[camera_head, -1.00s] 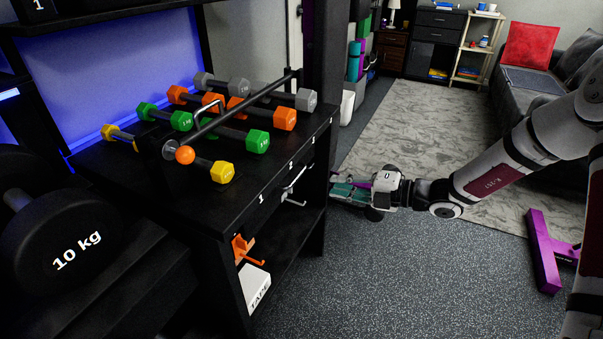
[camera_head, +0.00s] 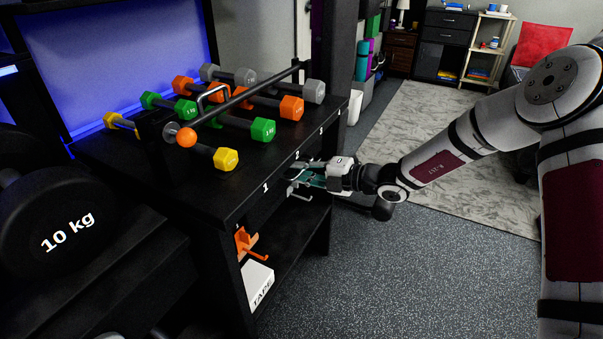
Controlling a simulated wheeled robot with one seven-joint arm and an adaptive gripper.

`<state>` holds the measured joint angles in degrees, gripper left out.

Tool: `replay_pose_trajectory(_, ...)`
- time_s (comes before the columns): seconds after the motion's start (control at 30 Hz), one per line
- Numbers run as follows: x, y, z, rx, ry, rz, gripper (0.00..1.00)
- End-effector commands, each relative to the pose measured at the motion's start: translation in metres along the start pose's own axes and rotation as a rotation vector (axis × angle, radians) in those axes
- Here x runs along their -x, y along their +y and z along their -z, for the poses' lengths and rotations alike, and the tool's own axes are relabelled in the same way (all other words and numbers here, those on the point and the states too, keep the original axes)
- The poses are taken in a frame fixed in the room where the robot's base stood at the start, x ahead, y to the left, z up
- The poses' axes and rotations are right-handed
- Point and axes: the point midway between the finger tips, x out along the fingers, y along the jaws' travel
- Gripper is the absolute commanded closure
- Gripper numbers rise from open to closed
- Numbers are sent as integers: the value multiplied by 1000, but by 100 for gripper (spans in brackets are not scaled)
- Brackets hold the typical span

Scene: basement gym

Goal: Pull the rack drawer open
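The black rack (camera_head: 245,200) stands left of centre, with dumbbells on top and white numbers 1, 2 and 3 along its front edge. The rack drawer's front is dark and hard to tell from the frame. A pale bar handle (camera_head: 301,195) shows below the number 2, partly hidden by my gripper. My gripper (camera_head: 294,179) is at the handle, its fingers pointing left toward the rack front. The fingers look spread, with a teal inner pad showing. I cannot tell whether they touch the handle. The drawer looks closed.
Yellow, green, orange and grey dumbbells (camera_head: 262,129) and a black bar with an orange end (camera_head: 187,138) lie on the rack top. An orange bracket (camera_head: 247,243) and a white TAPE box (camera_head: 258,283) sit on the lower shelf. The floor (camera_head: 400,270) at right is clear.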

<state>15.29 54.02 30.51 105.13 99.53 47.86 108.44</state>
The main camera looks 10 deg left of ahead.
Motion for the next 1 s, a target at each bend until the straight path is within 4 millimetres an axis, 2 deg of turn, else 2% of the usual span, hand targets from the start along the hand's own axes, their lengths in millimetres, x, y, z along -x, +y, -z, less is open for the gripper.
replay_pose_trajectory(0.17, 0, 0, 0, 0, 0, 0, 82)
replay_pose_trajectory(0.27, 0, 0, 0, 0, 0, 0, 100)
replay_pose_trajectory(0.67, 6, 0, 0, -1, 0, 1, 100)
replay_pose_trajectory(0.87, 32, -4, 0, -4, -3, 2, 100)
replay_pose_trajectory(1.0, 63, -9, 0, -5, -3, 3, 100)
